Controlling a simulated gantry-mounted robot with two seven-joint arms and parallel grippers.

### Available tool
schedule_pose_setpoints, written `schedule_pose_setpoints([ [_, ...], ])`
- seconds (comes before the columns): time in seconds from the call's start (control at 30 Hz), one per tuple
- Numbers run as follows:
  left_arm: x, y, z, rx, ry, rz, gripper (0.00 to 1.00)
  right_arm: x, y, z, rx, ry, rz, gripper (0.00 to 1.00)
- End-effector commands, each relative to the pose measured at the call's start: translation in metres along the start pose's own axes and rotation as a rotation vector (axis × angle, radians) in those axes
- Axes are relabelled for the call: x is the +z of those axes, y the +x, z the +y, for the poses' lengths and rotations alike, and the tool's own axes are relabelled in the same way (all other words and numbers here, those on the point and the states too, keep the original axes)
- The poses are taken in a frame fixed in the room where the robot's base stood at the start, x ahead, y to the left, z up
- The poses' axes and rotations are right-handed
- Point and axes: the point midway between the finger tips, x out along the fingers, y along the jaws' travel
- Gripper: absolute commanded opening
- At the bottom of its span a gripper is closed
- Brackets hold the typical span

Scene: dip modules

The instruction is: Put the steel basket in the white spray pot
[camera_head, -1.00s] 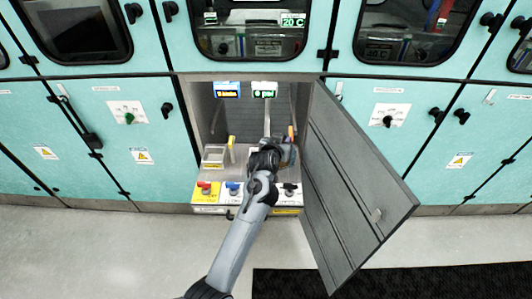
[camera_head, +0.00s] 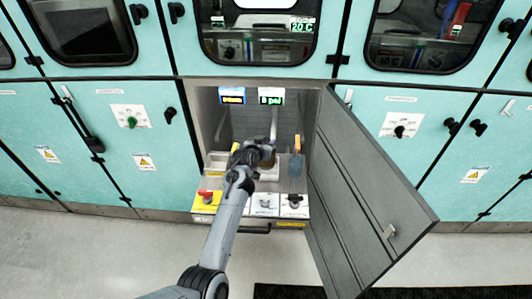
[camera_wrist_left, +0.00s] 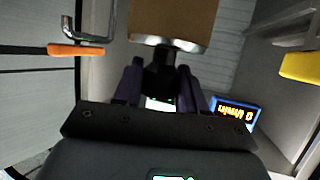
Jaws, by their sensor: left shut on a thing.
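My left gripper (camera_head: 262,150) is inside the open cabinet bay, above its pots. In the left wrist view its dark fingers (camera_wrist_left: 160,85) are closed on the black handle of a tan, box-like body with a shiny metal edge (camera_wrist_left: 172,40). This appears to be the steel basket; it also shows as a brownish shape in the head view (camera_head: 267,162). A pale pot (camera_head: 268,174) lies below it, partly hidden by my arm; it may be the white spray pot. Whether basket and pot touch cannot be told. My right gripper is not in view.
The grey door (camera_head: 370,195) stands open at the bay's right. A bluish basket with an orange handle (camera_head: 296,167) is at the right inside; a yellow handle (camera_head: 235,147) and pale pot (camera_head: 216,162) are at the left. Knobs line the front panel (camera_head: 252,206).

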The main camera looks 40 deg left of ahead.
Motion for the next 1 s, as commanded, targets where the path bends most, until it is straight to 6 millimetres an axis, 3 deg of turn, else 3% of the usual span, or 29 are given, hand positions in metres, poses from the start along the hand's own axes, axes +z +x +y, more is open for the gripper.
schedule_pose_setpoints([
  [0.4,0.035,0.015,0.000,0.000,0.000,0.002,0.00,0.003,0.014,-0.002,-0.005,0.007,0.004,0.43],
  [0.83,0.039,0.017,0.000,0.000,0.001,0.002,0.00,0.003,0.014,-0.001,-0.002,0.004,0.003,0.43],
  [0.87,0.040,0.017,0.000,0.000,0.001,0.001,0.44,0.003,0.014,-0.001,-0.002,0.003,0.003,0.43],
  [1.0,0.040,0.017,0.000,0.000,0.000,0.000,0.65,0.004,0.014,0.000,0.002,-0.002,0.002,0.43],
])
